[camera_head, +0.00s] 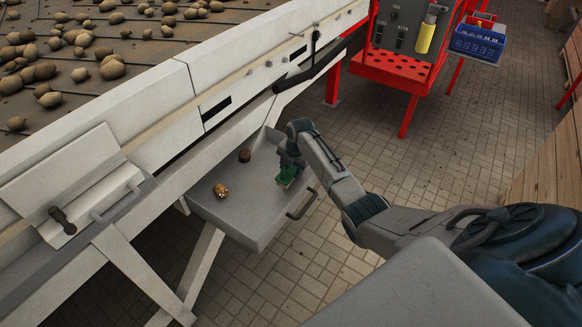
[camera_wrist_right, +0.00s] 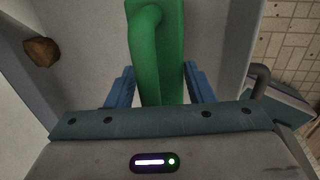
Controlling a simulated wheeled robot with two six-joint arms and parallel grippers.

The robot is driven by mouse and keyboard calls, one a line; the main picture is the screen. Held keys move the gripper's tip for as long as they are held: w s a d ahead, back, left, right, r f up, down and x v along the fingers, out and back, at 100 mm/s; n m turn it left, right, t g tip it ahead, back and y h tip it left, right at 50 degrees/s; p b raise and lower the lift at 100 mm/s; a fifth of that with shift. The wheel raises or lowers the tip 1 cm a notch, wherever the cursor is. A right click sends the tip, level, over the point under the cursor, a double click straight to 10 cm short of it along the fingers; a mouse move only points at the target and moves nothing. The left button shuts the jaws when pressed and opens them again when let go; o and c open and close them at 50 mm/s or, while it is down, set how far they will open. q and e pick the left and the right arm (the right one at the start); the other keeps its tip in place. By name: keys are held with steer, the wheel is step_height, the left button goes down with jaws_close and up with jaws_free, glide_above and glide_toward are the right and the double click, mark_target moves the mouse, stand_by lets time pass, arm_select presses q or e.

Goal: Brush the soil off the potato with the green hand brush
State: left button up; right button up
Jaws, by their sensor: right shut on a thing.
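The green hand brush (camera_head: 287,176) is in my right gripper (camera_head: 290,163) over the right part of a grey tray (camera_head: 240,225). In the right wrist view the green brush (camera_wrist_right: 157,50) stands between the blue fingers of my right gripper (camera_wrist_right: 157,88), which is shut on it. A potato (camera_head: 220,191) with light and dark patches lies on the tray, left of the brush and apart from it. A darker brown lump (camera_head: 244,156) lies further back on the tray; a brown lump also shows in the right wrist view (camera_wrist_right: 42,52). The brush's bristles are hidden. My left gripper is not in view.
A white conveyor frame (camera_head: 160,110) runs along the tray's left and back, with many potatoes on its belt. The tray has a handle (camera_head: 302,204) at its right front. A red stand (camera_head: 390,72) and blue crate (camera_head: 479,40) stand further back.

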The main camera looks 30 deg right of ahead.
steer(key=shift+r+p, duration=3.15)
steer(key=shift+r, duration=0.45)
steer(key=shift+f, duration=0.15)
